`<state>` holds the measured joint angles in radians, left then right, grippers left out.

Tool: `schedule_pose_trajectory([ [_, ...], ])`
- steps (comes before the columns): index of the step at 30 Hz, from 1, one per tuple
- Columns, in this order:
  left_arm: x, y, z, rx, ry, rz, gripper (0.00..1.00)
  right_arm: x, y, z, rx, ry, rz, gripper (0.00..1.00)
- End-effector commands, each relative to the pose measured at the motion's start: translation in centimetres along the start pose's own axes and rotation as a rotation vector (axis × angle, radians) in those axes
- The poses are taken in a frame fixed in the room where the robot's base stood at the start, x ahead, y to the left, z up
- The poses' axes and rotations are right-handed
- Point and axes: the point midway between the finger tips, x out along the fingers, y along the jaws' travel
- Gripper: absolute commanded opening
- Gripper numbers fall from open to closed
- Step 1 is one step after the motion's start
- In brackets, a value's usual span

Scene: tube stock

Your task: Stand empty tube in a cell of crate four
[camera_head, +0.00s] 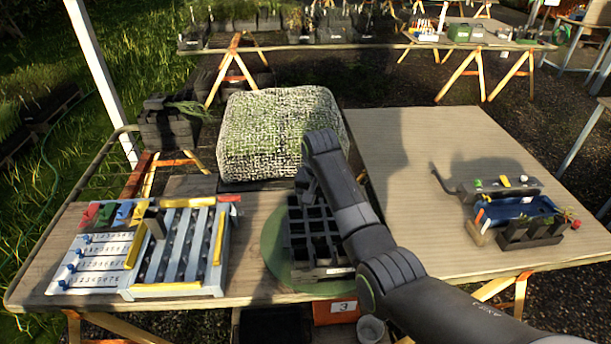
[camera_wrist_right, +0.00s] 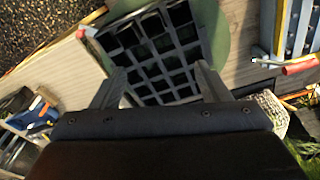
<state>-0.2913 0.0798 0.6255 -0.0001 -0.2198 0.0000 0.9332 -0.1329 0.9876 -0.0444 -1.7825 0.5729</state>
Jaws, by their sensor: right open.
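A dark crate with many square cells (camera_head: 330,271) stands on a round green disc (camera_head: 273,262) on the middle table. In the right wrist view the crate (camera_wrist_right: 153,50) fills the upper middle, its cells looking dark. I cannot read a crate number on it. My right gripper (camera_head: 304,190) is over the far part of the crate, partly hidden by its own arm. In the right wrist view the gripper (camera_wrist_right: 158,82) is open, its fingers apart over the cells. I cannot make out a tube between them or in the cells. My left gripper is not in view.
At left, a slatted rack (camera_head: 180,290) stands beside a white numbered board (camera_head: 88,264) with blue pegs. A blue tray (camera_head: 520,210) and a dark holder (camera_head: 533,236) sit at right. A woven block (camera_head: 280,130) stands behind. The right table top (camera_head: 430,150) is largely clear.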

Motion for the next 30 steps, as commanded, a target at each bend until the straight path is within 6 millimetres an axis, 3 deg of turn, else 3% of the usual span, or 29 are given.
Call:
schedule_pose_trajectory([
  [6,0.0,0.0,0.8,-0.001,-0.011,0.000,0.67,-3.4,-2.2,-1.8,0.079,0.003,0.011,0.69],
  [15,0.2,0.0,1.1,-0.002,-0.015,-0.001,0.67,-6.3,-3.9,-3.0,0.164,0.003,0.023,0.69],
  [30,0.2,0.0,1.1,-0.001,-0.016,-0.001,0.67,-6.9,-4.1,-3.1,0.182,0.002,0.025,0.69],
])
